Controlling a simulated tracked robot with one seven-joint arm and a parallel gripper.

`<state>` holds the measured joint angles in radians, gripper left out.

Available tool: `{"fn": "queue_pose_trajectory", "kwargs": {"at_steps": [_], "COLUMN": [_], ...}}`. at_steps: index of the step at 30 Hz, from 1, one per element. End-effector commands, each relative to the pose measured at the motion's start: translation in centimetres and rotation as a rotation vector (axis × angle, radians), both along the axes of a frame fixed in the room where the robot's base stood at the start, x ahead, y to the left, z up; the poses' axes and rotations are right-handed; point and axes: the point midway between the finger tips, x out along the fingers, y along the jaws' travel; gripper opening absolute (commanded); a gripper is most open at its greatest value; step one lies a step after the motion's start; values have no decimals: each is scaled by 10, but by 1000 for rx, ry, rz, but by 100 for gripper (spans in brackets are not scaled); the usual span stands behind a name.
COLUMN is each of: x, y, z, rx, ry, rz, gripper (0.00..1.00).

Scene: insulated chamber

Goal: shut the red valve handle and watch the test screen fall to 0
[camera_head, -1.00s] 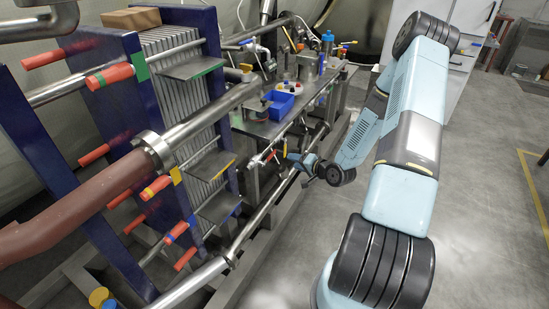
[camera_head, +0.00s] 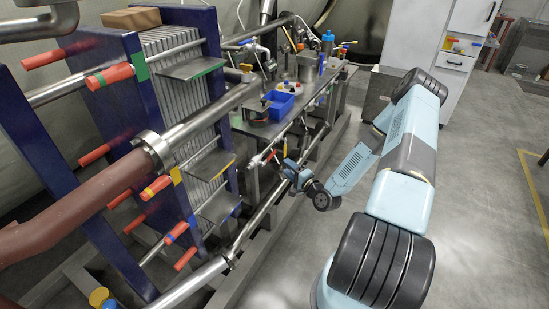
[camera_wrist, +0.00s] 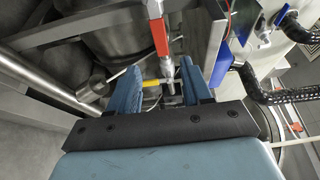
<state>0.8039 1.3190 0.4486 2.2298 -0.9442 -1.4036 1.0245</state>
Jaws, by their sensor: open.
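The red valve handle (camera_wrist: 158,35) shows in the wrist view as a long red lever on a pale metal fitting, at the top middle, beyond the fingertips. My gripper (camera_wrist: 160,66) has its two blue fingers spread apart, with nothing clasped. A short yellow piece (camera_wrist: 152,83) shows in the gap between the fingers; I cannot tell its depth. In the head view my gripper (camera_head: 289,170) is small, beside the pipework below the front edge of the bench. I cannot make out a readable test screen in either view.
The metal bench (camera_head: 260,128) carries a blue bin (camera_head: 278,104) and small parts. A plate stack with blue frames (camera_head: 125,110) and red-ended rods stands at left. A black hose (camera_wrist: 285,95) runs right of the fingers in the wrist view. Open floor (camera_head: 480,200) lies to the right.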

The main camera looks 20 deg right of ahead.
Motion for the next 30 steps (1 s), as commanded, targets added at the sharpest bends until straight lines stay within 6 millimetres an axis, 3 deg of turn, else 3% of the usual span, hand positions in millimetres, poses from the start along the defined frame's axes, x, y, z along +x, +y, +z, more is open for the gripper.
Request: {"fn": "queue_pose_trajectory", "kwargs": {"at_steps": [9,15,21,30], "x": [52,76,87,88], "y": [22,32,36,37], "z": [0,0,0,0], "rx": [-1,-1,0,0], "ry": [-2,0,0,0], "rz": [1,1,1,0], "gripper": [49,49,49,49]}}
